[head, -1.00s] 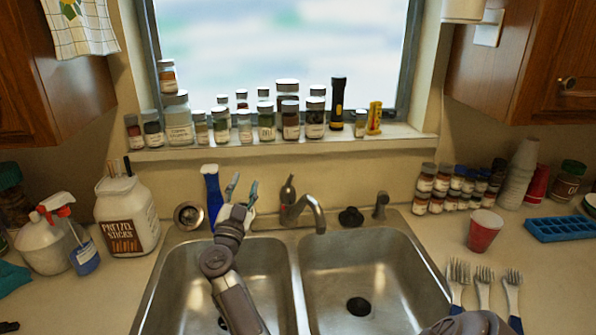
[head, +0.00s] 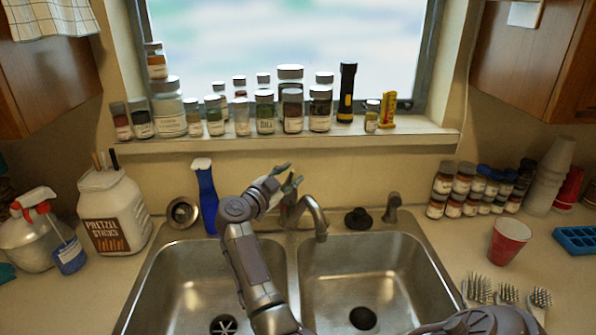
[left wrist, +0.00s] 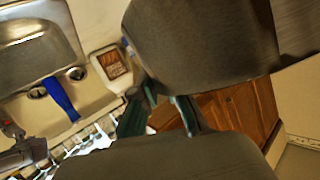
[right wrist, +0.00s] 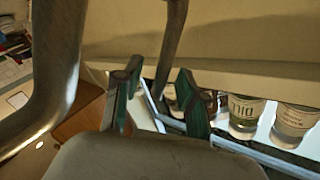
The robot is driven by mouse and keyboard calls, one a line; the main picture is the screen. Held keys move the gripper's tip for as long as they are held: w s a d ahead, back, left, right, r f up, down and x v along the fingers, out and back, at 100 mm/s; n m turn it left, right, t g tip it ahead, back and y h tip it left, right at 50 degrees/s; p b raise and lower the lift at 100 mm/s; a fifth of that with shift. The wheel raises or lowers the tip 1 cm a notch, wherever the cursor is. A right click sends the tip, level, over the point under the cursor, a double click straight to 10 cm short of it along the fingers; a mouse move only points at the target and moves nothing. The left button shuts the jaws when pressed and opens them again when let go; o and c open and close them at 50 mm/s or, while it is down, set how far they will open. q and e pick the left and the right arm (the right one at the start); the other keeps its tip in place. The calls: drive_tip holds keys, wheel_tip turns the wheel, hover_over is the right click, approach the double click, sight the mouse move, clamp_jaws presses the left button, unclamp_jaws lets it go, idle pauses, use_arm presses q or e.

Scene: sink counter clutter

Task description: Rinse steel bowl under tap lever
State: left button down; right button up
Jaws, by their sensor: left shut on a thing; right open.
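The tap (head: 314,212) stands behind the two sink basins, its lever (head: 290,190) upright at its base. My right gripper (head: 285,178) is open at the top of the lever. In the right wrist view, its fingers (right wrist: 158,100) are apart with the lever (right wrist: 170,55) close to the gap, and the spout (right wrist: 58,70) is at the left; contact cannot be told. My left gripper (left wrist: 160,112) shows only in the left wrist view. It is shut on a large grey rounded thing (left wrist: 205,45), seemingly the steel bowl, which is only partly seen.
Both basins (head: 190,285) look empty.

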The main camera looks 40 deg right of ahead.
drive_tip(key=shift+w+d+r, duration=0.1)
drive_tip(key=shift+d+r, duration=0.05)
drive_tip(key=shift+d, duration=0.35)
drive_tip(key=shift+c, duration=0.3)
clamp_jaws()
